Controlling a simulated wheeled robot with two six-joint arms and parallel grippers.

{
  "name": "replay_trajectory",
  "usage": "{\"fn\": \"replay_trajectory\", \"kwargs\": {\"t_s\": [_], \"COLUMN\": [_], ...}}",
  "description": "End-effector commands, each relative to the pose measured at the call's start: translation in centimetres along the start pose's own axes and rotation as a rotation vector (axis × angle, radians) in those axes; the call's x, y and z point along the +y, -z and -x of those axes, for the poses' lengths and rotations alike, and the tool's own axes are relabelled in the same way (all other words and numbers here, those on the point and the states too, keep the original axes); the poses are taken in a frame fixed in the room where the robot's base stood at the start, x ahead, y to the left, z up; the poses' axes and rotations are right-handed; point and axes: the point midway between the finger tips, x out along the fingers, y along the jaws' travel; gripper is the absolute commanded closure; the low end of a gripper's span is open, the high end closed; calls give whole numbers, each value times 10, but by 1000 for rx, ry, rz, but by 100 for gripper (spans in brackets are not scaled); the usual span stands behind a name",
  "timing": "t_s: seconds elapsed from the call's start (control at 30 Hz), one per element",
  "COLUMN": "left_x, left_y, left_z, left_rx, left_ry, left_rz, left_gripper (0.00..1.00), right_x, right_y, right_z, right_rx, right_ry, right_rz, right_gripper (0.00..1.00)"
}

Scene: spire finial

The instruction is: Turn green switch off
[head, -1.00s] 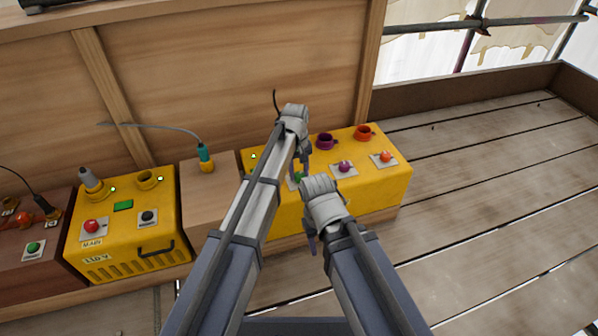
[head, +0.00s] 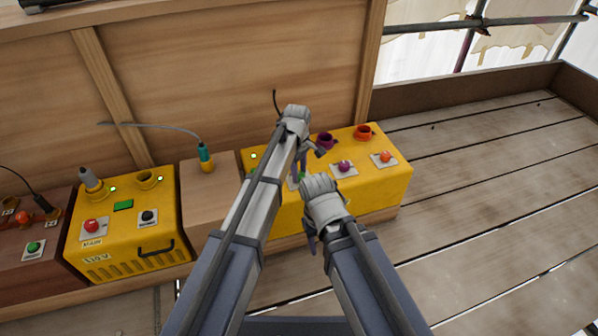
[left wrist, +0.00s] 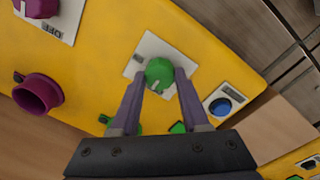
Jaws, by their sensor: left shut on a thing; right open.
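The green switch (left wrist: 160,70) is a round green knob on a pale square plate on the yellow box (left wrist: 215,45). In the left wrist view the purple-grey fingers of my left gripper (left wrist: 160,78) sit on both sides of the knob and are shut on it. In the head view my left gripper (head: 298,168) reaches down over the yellow box (head: 375,190), and my arm hides much of the green switch (head: 301,177). My right gripper (head: 312,243) is open in front of the box, below the left one, apart from the switches.
A purple switch (head: 344,167) and an orange switch (head: 385,156) sit to the right, with purple (head: 325,141) and orange (head: 363,132) sockets behind. A blue switch (left wrist: 226,104) is close beside the green one. Another yellow box (head: 125,240) stands left. Planks at right are clear.

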Motion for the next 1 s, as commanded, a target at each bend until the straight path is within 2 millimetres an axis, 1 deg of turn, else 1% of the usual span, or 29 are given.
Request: {"fn": "replay_trajectory", "kwargs": {"t_s": [0.53,0.57,0.8,1.0], "left_x": [0,0,0,0], "left_y": [0,0,0,0], "left_z": [0,0,0,0], "left_rx": [1,1,1,1], "left_ry": [0,0,0,0], "left_rz": [19,19,18,18], "left_gripper": [100,51,25,25], "right_x": [0,0,0,0], "right_y": [0,0,0,0], "right_z": [0,0,0,0], "right_rx": [0,0,0,0], "right_ry": [0,0,0,0], "right_rz": [0,0,0,0], "right_gripper": [50,50,50,50]}}
